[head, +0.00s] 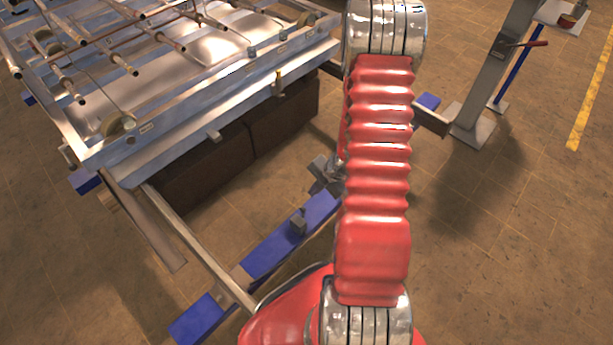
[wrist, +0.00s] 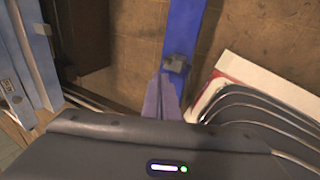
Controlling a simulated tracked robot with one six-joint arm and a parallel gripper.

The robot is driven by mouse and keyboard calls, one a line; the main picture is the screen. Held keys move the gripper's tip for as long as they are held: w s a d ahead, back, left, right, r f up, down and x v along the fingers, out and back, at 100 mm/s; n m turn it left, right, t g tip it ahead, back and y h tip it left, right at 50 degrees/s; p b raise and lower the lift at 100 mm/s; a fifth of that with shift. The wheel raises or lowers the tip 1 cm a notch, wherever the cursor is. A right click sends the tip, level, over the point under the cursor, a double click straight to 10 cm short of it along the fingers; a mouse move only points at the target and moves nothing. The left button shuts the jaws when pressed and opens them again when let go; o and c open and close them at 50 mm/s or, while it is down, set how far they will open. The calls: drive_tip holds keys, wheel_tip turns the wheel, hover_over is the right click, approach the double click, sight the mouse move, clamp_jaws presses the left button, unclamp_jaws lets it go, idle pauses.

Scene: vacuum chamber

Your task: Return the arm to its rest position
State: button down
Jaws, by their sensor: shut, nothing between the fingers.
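My red, ribbed arm stands upright through the right middle of the head view, with shiny metal joints at its top and bottom. In the wrist view my gripper (wrist: 161,84) shows as two narrow bluish fingers beyond the dark wrist housing. The fingers are together with nothing between them. They appear in front of a blue beam (wrist: 185,28), just below a small grey block (wrist: 177,63) on it; I cannot tell the gap. In the head view the gripper cannot be made out clearly; the arm hides much of that area.
A metal chamber section (head: 210,75) with several rods and rollers stands at upper left on a frame. The blue beam (head: 270,250) runs along the frame's near side, left of my arm. A grey post (head: 495,70) stands at upper right. The brown floor (head: 520,240) at right is clear.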

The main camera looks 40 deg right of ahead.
idle(0.3)
drive_tip(key=s+d+m+g+h, duration=0.3)
drive_tip(key=s+d+m, duration=0.3)
drive_tip(key=m, duration=0.2)
wheel_tip(320, 180, up, 14)
drive_tip(key=s+a+m+g+h, duration=0.1)
drive_tip(key=s+m+h, duration=0.15)
drive_tip(key=m, duration=0.55)
drive_tip(key=s+a+r+m+t+y, duration=0.2)
drive_tip(key=a+r, duration=1.1)
drive_tip(key=r, duration=0.1)
drive_tip(key=s+a+r+m+t+y, duration=0.1)
drive_tip(key=s+a+r+m+t, duration=0.1)
drive_tip(key=a+r, duration=1.2)
drive_tip(key=shift+s+a+r+t+y, duration=0.15)
drive_tip(key=shift+a+t+y, duration=0.2)
drive_tip(key=shift+t, duration=0.35)
